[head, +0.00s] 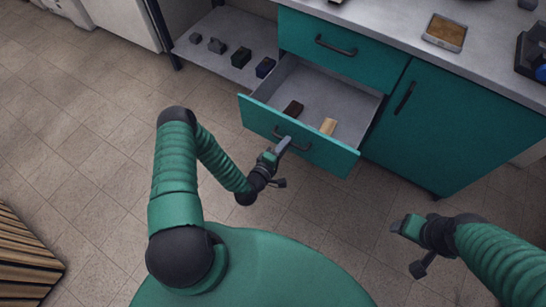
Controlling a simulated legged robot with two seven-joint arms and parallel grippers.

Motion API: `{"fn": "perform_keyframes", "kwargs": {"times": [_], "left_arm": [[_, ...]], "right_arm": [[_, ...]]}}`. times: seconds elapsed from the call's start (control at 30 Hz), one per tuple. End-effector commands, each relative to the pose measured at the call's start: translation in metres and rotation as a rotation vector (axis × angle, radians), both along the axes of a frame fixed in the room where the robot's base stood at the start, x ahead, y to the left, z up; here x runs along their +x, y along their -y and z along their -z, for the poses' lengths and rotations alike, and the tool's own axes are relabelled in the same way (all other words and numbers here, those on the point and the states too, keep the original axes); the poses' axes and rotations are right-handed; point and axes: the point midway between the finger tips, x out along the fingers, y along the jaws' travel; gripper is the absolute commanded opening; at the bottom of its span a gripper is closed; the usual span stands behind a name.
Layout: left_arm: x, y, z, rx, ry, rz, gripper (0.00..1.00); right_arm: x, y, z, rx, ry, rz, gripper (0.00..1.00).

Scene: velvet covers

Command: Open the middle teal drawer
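The teal drawer (330,155) below the closed top drawer (310,38) is pulled well out, and its grey inside shows. A dark block (293,109) and a light wooden block (328,126) lie in it. Its dark bar handle (300,147) is on the front panel, partly hidden by my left gripper. My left gripper (282,164) is in front of this handle, fingers spread, with one finger overlapping the handle; I cannot tell if it touches. My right gripper (409,247) is open and empty over the floor at the right, away from the drawer.
A teal cabinet door (450,125) with a dark handle is closed at the right. An open shelf (215,55) at the left holds several small dark objects. A slatted wooden item (25,255) is at lower left. The tiled floor between is clear.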

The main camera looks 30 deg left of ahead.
Motion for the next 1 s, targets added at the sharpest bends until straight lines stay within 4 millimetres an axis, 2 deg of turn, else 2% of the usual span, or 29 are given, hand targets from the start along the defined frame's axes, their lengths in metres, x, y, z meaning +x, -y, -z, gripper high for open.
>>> {"fn": "perform_keyframes", "kwargs": {"times": [0.03, 0.3, 0.5, 0.63, 1.0], "left_arm": [[-0.012, 0.000, -0.006, -0.003, -0.005, -0.001, 0.22], [-0.091, -0.003, -0.022, -0.004, -0.007, 0.000, 0.22], [-0.132, -0.004, -0.028, -0.003, -0.007, 0.000, 0.22], [-0.142, -0.004, -0.029, -0.003, -0.005, 0.000, 0.22], [-0.143, -0.004, -0.029, -0.002, -0.004, 0.002, 0.22]], "right_arm": [[0.000, 0.000, -0.008, 0.000, 0.000, 0.000, 0.65], [0.000, 0.000, -0.029, 0.000, 0.000, 0.000, 0.65], [0.000, 0.000, -0.036, 0.000, 0.000, 0.000, 0.65], [0.000, 0.000, -0.037, 0.000, 0.000, 0.000, 0.65], [0.000, 0.000, -0.037, 0.000, 0.000, 0.000, 0.65]]}}
